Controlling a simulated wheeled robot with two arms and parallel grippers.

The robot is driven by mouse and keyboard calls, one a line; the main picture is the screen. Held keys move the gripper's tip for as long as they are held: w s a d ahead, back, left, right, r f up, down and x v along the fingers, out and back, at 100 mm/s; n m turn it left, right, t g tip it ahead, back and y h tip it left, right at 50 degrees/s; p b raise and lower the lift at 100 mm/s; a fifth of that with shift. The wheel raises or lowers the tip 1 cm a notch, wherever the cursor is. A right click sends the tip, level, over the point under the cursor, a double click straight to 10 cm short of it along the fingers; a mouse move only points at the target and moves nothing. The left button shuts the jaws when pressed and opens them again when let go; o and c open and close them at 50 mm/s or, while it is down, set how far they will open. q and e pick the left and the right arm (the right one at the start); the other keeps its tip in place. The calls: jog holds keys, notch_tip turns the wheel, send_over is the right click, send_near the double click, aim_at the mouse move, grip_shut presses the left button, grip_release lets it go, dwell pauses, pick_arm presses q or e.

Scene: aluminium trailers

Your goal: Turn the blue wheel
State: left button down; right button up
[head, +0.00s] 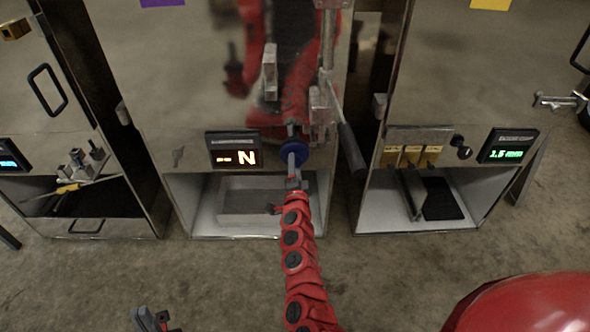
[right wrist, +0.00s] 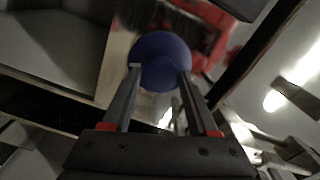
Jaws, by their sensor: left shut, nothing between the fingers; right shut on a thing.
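The blue wheel (head: 298,146) is a small round disc on the front of the middle metal cabinet, right of the display reading "N". It also shows in the right wrist view (right wrist: 160,52), between my fingertips. My right gripper (head: 291,164) is at the wheel, with one finger on each side of it, shut on it. The gripper hides part of the wheel in the head view. My left gripper (head: 150,320) is low at the bottom left edge, away from the cabinets, shut and empty.
The display (head: 234,149) glows orange beside the wheel. A long lever (head: 347,140) hangs just right of it. An open bay with a grey tray (head: 250,187) lies below. The concrete floor (head: 400,280) in front is clear.

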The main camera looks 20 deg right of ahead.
jog(key=shift+m, duration=0.9)
jog(key=o, duration=1.4)
jog(key=p+v, duration=0.2)
jog(key=v, duration=1.5)
jog(key=shift+s+p, duration=0.25)
jog(key=shift+p, duration=0.15)
jog(key=shift+r, duration=0.1)
